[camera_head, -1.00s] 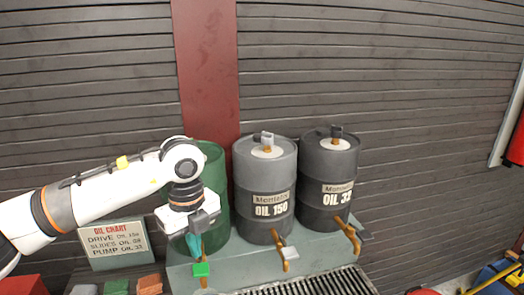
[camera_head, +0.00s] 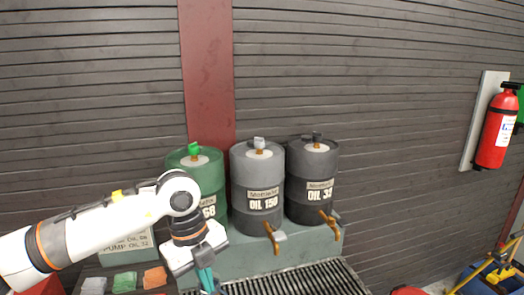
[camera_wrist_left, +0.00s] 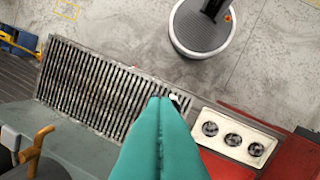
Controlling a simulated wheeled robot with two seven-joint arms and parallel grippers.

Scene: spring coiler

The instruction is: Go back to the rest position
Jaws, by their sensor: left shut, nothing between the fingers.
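My left gripper (camera_head: 207,282) is in front of the oil drums, low in the head view, with its teal fingers pointing down. In the left wrist view its fingers (camera_wrist_left: 160,105) are pressed together with nothing between them, above the edge of a metal grate (camera_wrist_left: 105,88). My left arm partly hides the green drum (camera_head: 206,180) behind it. My right gripper is in neither view.
The grey OIL 150 drum (camera_head: 257,190) and dark OIL 32 drum (camera_head: 312,180) stand on a grey-green stand, with orange taps in front. A white tray with round openings (camera_wrist_left: 230,135) lies right of the grate. A fire extinguisher (camera_head: 495,130) hangs at far right.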

